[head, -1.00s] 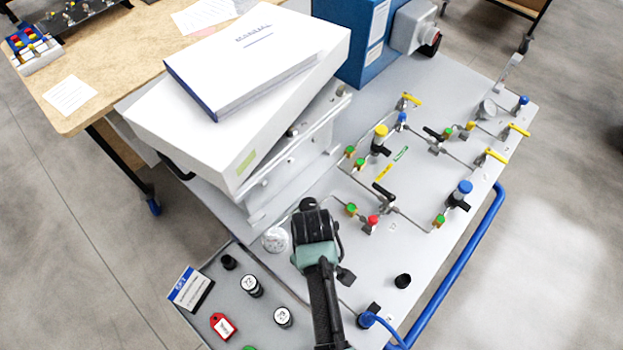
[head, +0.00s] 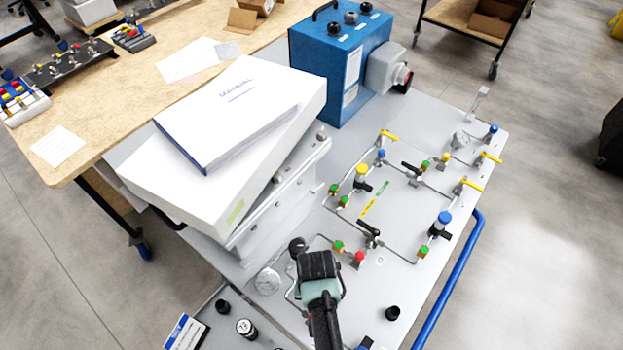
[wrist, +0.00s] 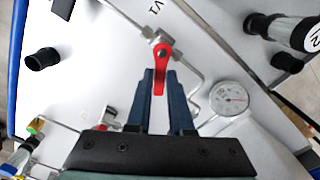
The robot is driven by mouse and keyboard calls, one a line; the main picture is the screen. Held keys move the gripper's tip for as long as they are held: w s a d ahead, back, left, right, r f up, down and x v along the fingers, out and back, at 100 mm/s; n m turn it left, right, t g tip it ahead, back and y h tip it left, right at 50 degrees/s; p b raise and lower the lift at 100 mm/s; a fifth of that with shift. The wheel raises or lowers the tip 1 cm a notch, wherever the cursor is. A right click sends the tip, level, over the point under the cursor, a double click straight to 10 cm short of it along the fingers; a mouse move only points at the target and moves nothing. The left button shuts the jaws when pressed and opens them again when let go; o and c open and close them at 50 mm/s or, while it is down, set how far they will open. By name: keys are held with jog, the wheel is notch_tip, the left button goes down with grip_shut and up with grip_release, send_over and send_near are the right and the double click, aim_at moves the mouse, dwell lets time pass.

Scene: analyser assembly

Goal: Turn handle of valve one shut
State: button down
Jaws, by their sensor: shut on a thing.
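In the wrist view, a red lever handle (wrist: 160,66) sits on a metal valve body in a thin pipe line on the pale panel. My gripper (wrist: 161,82) has its two dark blue fingers on either side of the handle's lower part, shut on it. The handle lies roughly in line with the fingers; its far end is between them. In the head view, my gripper (head: 320,285) is over the front of the panel, and its own body hides the red handle and its valve.
A round gauge (wrist: 229,98) stands close to the right of the fingers in the wrist view. A black knob (wrist: 42,59) stands at the left. In the head view, a large white box (head: 225,150) is behind my gripper, and several coloured valves (head: 371,232) line the panel at right.

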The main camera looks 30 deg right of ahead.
jog(key=m, duration=0.2)
jog(key=m+p, duration=0.1)
jog(key=m, duration=0.1)
jog(key=s+d+m+p, duration=0.1)
jog(key=m, duration=0.1)
jog(key=shift+s, duration=0.1)
jog(key=shift+m, duration=0.3)
dwell(0.3)
jog(key=c, duration=0.8)
grip_release()
jog(key=shift+r, duration=0.15)
notch_tip(320, 180, up, 13)
jog(key=shift+b, duration=0.45)
